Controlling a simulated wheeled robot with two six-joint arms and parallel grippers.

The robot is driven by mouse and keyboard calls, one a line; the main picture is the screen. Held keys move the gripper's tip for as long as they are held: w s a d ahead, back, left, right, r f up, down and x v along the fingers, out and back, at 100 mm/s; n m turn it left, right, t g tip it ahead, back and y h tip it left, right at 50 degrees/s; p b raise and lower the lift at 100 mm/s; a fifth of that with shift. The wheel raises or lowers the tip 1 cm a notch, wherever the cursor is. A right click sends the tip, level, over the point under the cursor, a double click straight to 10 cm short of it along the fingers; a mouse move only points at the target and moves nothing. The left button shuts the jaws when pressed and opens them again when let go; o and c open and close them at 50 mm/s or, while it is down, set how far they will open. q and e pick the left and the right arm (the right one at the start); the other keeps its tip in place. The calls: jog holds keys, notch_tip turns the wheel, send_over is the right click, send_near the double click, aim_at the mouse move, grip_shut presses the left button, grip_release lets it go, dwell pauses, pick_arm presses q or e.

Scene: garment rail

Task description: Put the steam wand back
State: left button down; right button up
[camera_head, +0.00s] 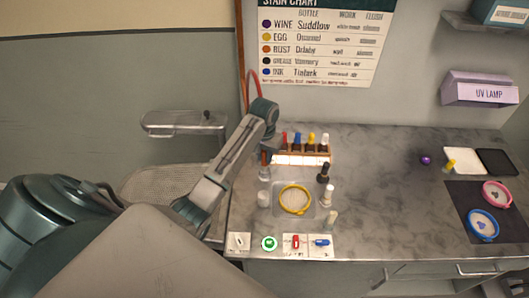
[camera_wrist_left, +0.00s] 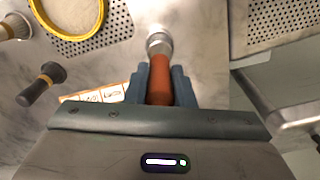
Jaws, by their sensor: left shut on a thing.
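The steam wand appears to be the tool with the orange-brown handle and pale metallic head, seen in the left wrist view (camera_wrist_left: 160,80) and small in the head view (camera_head: 263,159). My left gripper (camera_wrist_left: 160,88) is shut on its handle, with one finger on each side. In the head view my left gripper (camera_head: 265,145) points down over the counter's left end, left of the bottle rack. Whether the head touches the counter is unclear. A red hose (camera_head: 254,76) arcs behind my left wrist near a wooden post (camera_head: 240,50); its ends are hidden. My right gripper is out of view.
Close right are a bottle rack (camera_head: 301,160), a yellow-ringed disc (camera_head: 295,198) and a dark-handled brush (camera_head: 323,173). A perforated board (camera_head: 160,183) and a grey arm-like shelf (camera_head: 183,121) lie left. The counter's middle (camera_head: 385,190) is clear.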

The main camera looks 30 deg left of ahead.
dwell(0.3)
pick_arm(q)
jog(key=shift+d, duration=0.1)
dwell(0.3)
jog(key=shift+f, duration=0.1)
dwell(0.5)
jog(key=shift+f, duration=0.1)
jog(key=shift+f, duration=0.35)
dwell(0.6)
jog(key=shift+f, duration=0.4)
jog(key=shift+f, duration=0.3)
dwell(0.4)
